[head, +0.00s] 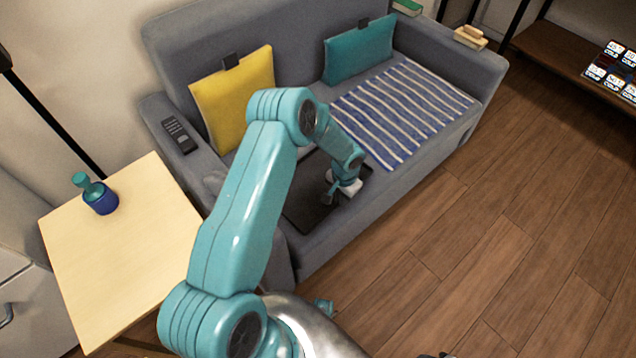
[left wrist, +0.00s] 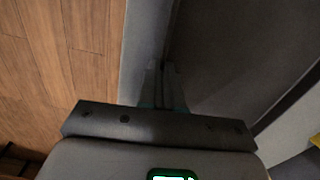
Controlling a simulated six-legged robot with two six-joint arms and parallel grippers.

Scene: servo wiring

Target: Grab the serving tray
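The serving tray (head: 303,205) is a dark, flat rectangle lying on the grey sofa seat, left of the striped blanket. My left arm hides part of it. My left gripper (head: 331,196) is low at the tray's front edge. In the left wrist view the tray (left wrist: 245,45) fills the upper right, with its rim running up from the fingers. There the two fingers of my left gripper (left wrist: 163,75) are close together at the rim and appear shut on it. The tips are dark and hard to make out. My right gripper is not in view.
The grey sofa (head: 405,190) holds a yellow cushion (head: 238,95), a teal cushion (head: 360,50), a blue-and-white striped blanket (head: 400,110) and a remote (head: 178,135). Wooden floor at right is clear.

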